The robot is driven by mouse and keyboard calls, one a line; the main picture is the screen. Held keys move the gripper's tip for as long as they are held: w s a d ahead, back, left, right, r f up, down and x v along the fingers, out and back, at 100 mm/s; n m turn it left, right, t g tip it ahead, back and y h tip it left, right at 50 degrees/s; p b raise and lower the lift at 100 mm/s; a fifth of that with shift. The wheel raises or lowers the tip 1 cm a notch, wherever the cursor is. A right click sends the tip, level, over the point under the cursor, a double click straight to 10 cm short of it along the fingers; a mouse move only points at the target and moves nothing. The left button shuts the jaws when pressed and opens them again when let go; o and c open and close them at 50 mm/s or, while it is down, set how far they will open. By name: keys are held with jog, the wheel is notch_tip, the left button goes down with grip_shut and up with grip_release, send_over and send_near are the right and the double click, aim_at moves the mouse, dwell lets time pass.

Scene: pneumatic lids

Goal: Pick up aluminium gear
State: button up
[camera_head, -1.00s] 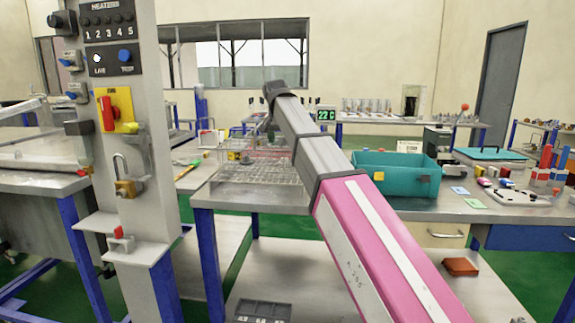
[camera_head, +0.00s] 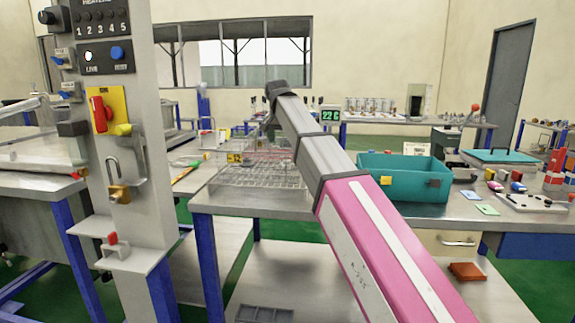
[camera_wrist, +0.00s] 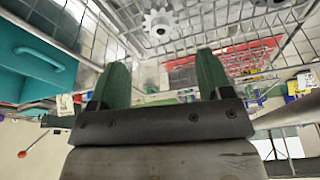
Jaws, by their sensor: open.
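The aluminium gear (camera_wrist: 158,25) is a pale grey toothed disc at the top of the wrist view, seen among the wires of a wire basket. It lies beyond my fingertips, roughly in line with the gap between them, not touching them. My gripper (camera_wrist: 160,62) has two green fingers spread apart with nothing between them. In the head view the wire basket (camera_head: 255,180) stands on the metal bench left of my arm. I cannot make out the gear there, and my arm hides most of my gripper.
A teal bin (camera_head: 400,180) stands right of my arm and also shows in the wrist view (camera_wrist: 30,65). A grey heater control post (camera_head: 125,175) stands at the left. Basket wires surround the gear. A red surface (camera_wrist: 240,58) shows beyond my fingers.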

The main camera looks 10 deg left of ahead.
jog(key=x, duration=0.3)
jog(key=w+x, duration=0.1)
jog(key=x, duration=0.2)
jog(key=shift+r, duration=0.15)
jog(key=shift+d+x, duration=0.2)
jog(key=shift+x, duration=2.4)
jog(key=shift+w+r, duration=0.1)
jog(key=c, duration=0.7)
